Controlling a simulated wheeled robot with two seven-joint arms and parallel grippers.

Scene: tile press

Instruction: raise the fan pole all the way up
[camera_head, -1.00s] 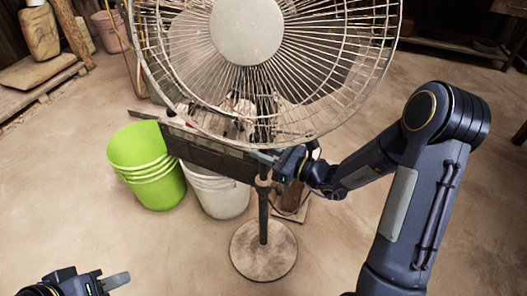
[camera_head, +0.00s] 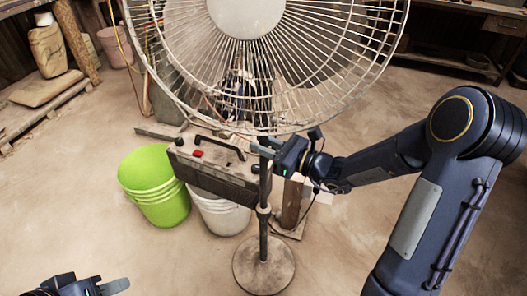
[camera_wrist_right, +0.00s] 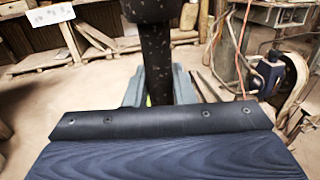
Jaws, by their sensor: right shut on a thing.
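The fan stands upright, its round wire cage and pale hub (camera_head: 246,15) at the top of the head view, cut off by the upper edge. Its dark pole (camera_head: 264,238) runs down through a collar (camera_head: 263,211) to a round base (camera_head: 264,268) on the floor. My right gripper (camera_head: 267,154) is shut on the upper pole just below the cage. In the right wrist view the dark pole (camera_wrist_right: 156,55) stands between the fingers (camera_wrist_right: 157,86) under a wider dark part. My left gripper (camera_head: 108,288) is empty at the lower left, partly cut off.
A green bucket (camera_head: 155,188) and a white bucket (camera_head: 220,215) stand left of the pole. A grey-brown box with a handle (camera_head: 215,165) is behind the pole. A workbench (camera_head: 480,45) is at the back right. The floor (camera_head: 80,215) at left is clear.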

